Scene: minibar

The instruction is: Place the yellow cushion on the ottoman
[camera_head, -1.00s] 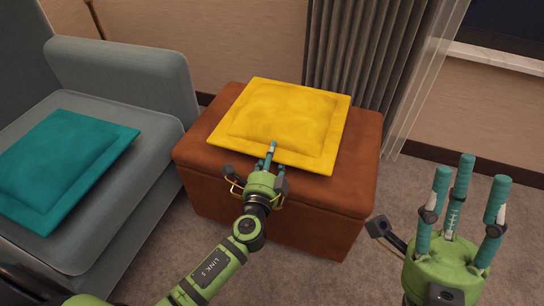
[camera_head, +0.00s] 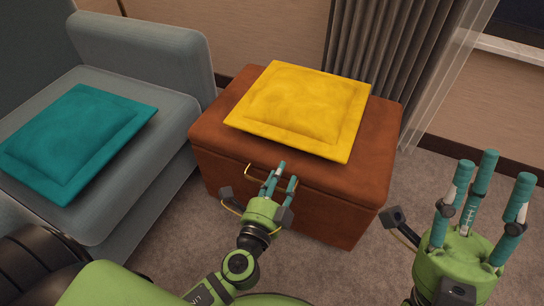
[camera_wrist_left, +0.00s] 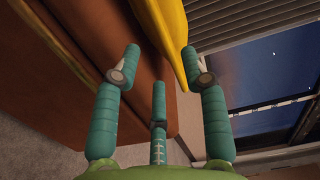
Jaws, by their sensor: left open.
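The yellow cushion (camera_head: 303,108) lies flat on top of the brown ottoman (camera_head: 345,190), slightly turned, with a bare strip of ottoman in front of it. My left gripper (camera_head: 279,182) is open and empty, in front of the ottoman's near side and short of the cushion. In the left wrist view the cushion's edge (camera_wrist_left: 168,35) and the ottoman (camera_wrist_left: 75,95) show beyond the spread fingers of the left gripper (camera_wrist_left: 165,80). My right gripper (camera_head: 485,190) is open and empty, fingers up, to the right of the ottoman.
A grey sofa (camera_head: 150,95) with a teal cushion (camera_head: 75,140) stands to the left, close beside the ottoman. A grey curtain (camera_head: 400,60) hangs behind the ottoman. Carpet (camera_head: 350,260) is free in front of it and to its right.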

